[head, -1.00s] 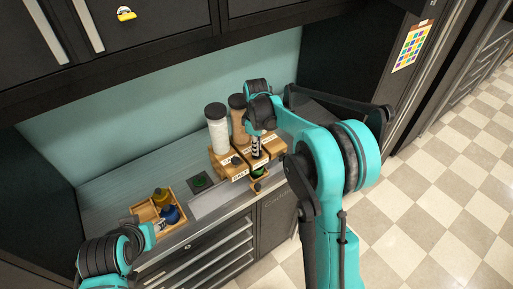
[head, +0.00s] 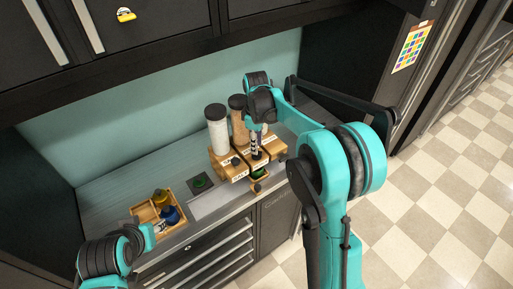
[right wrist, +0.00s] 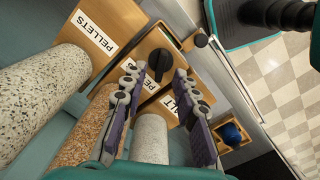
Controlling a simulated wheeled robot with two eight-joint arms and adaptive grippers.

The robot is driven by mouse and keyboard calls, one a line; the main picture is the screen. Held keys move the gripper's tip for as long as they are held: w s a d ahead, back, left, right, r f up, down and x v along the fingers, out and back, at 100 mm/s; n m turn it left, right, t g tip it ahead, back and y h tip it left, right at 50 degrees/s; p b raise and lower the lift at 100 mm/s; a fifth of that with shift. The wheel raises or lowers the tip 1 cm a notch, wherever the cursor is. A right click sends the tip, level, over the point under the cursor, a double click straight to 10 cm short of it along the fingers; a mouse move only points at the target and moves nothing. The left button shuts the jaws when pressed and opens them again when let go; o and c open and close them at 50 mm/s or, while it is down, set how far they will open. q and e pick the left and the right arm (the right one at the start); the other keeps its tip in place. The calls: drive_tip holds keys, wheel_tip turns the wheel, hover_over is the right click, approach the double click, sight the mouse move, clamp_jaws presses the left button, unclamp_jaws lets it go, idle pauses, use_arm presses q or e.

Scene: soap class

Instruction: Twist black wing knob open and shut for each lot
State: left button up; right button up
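A black wing knob (right wrist: 160,62) sits on the front of the middle wooden dispenser in the right wrist view. My right gripper (right wrist: 156,72) is open, with one finger on each side of the knob; I cannot tell whether they touch it. In the head view my right gripper (head: 257,148) points down at the dispensers and hides part of them. A small wooden cup (head: 260,174) stands below, with something green in it. In the wrist view a cup (right wrist: 231,135) holds a blue thing.
Clear jars of white (head: 218,135) and brown grains stand on the dispensers, labelled PELLETS (right wrist: 95,32) and others partly hidden. A wooden tray (head: 138,210) with yellow and blue things is at left. A dark square pad (head: 200,183) lies on the counter between.

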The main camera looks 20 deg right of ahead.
wheel_tip(320, 180, up, 10)
drive_tip(key=shift+f, duration=0.25)
wheel_tip(320, 180, down, 4)
drive_tip(key=p, duration=0.4)
drive_tip(key=shift+r+p, duration=0.25)
drive_tip(key=shift+p, duration=0.05)
wheel_tip(320, 180, down, 9)
drive_tip(key=shift+s+b, duration=0.1)
drive_tip(key=shift+b, duration=0.25)
clamp_jaws()
